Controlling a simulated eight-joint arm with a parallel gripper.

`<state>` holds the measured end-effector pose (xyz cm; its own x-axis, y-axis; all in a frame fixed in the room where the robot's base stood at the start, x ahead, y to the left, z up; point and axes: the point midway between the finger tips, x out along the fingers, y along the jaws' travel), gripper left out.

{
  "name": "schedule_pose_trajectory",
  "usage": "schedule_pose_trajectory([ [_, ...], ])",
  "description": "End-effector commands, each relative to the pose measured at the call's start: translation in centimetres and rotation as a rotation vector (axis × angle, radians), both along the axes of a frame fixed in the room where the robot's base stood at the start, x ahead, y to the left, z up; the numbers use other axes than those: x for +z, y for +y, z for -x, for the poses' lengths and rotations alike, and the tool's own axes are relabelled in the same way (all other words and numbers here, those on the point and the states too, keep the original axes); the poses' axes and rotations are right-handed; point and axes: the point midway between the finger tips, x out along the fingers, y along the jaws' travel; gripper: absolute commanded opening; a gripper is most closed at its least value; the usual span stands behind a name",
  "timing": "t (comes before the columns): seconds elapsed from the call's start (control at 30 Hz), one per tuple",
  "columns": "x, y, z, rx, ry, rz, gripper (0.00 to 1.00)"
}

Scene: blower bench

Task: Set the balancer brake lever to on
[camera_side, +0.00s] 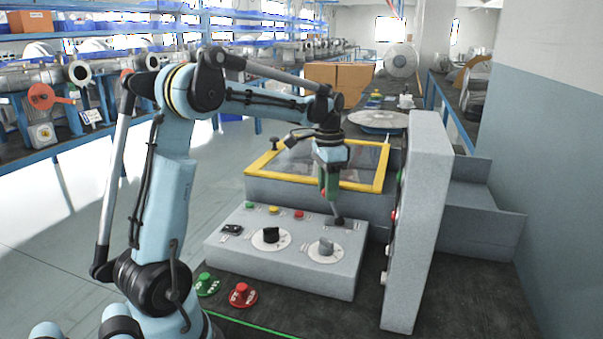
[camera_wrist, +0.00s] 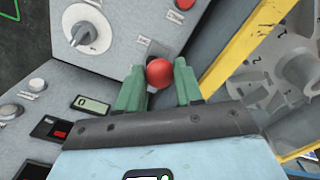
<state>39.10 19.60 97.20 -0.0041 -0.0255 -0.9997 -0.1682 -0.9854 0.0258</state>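A small red ball knob (camera_wrist: 160,72), which looks like the tip of the brake lever, sits between the green fingertips of my gripper (camera_wrist: 160,84) in the wrist view. The fingers flank it closely on both sides; I cannot tell whether they press on it. In the side view my gripper (camera_side: 329,186) points down above the grey control panel (camera_side: 235,267), with a bit of the red knob (camera_side: 323,192) at its fingers. A dark lever foot (camera_side: 338,222) shows on the panel just below. Most of the lever and its on/off marks are hidden or too small to read.
A yellow-framed window (camera_side: 352,185) lies behind the panel. Two dials, a black one (camera_side: 271,235) and a grey one (camera_side: 326,246), sit in front of my gripper. A tall grey cabinet (camera_side: 425,215) stands close on the right. Green (camera_side: 207,285) and red (camera_side: 240,294) buttons are in front.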

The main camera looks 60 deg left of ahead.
Motion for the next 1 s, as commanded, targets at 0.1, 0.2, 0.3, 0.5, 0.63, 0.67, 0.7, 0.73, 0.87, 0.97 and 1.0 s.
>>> schedule_pose_trajectory([
  [0.1, 0.0, 0.0, 0.0, 0.000, 0.000, 0.000, 0.16],
  [0.2, 0.0, 0.0, 0.0, 0.000, 0.000, 0.000, 0.01],
  [0.3, 0.0, 0.0, 0.0, 0.000, 0.000, 0.000, 0.00],
  [0.5, 0.1, 0.0, 0.0, 0.000, 0.000, 0.000, 0.00],
  [0.63, 0.1, -0.3, -0.3, -0.001, -0.001, 0.001, 0.00],
  [0.67, 0.2, -0.3, -0.3, -0.001, -0.001, 0.001, 0.00],
  [0.7, 0.2, -0.4, -0.3, -0.002, -0.002, 0.001, 0.00],
  [0.73, 0.2, -0.4, -0.4, -0.002, -0.002, 0.002, 0.00],
  [0.87, 0.3, -0.8, -0.7, -0.003, -0.004, 0.004, 0.00],
  [0.97, 0.4, -1.2, -1.1, -0.004, -0.004, 0.005, 0.00],
  [1.0, 0.5, -1.4, -1.3, -0.005, -0.004, 0.005, 0.00],
])
